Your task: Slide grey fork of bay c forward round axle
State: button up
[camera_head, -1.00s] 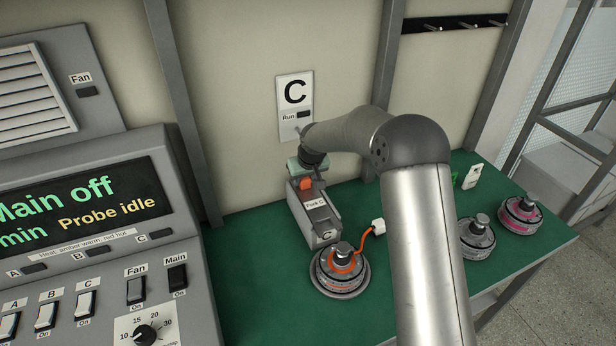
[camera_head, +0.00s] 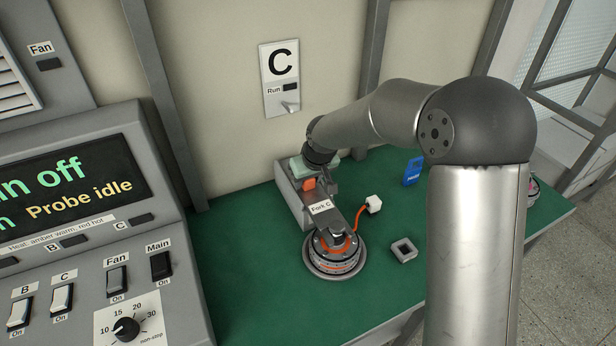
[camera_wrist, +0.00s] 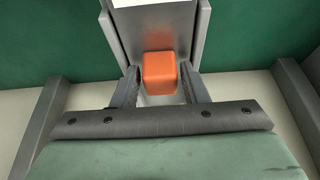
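The grey fork with the label "Fork C" (camera_head: 321,207) reaches from its grey housing (camera_head: 291,196) to the hub motor of bay C (camera_head: 335,262). Its front end lies over the motor's top beside the axle; I cannot tell whether its prongs surround the axle. The fork's orange knob (camera_head: 309,184) also shows in the wrist view (camera_wrist: 160,72). The fork's grey channel (camera_wrist: 153,30) runs away from the fingers in the wrist view.
An orange cable (camera_head: 359,219) leads to a white plug (camera_head: 374,204) right of the motor. A grey square ring (camera_head: 404,250) and a blue card-like thing (camera_head: 413,171) are on the green bench (camera_head: 240,285). The control console (camera_head: 75,210) stands left.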

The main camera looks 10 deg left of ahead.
aim_at(320, 205)
jog(key=b+v, duration=0.1)
jog(key=v, duration=1.6)
jog(key=shift+s+d+r, duration=0.1)
jog(key=s+d+f+m+g+h, duration=0.1)
jog(key=s+d+f+m, duration=0.2)
jog(key=s+d, duration=0.7)
jog(key=s+d+f+m+g+h, duration=0.1)
jog(key=s+d+f, duration=0.6)
jog(key=s, duration=0.9)
jog(key=d+m+g, duration=0.1)
jog(key=d+m, duration=0.1)
jog(key=d, duration=0.1)
jog(key=shift+d+f+m, duration=0.2)
jog(key=shift+m, duration=0.1)
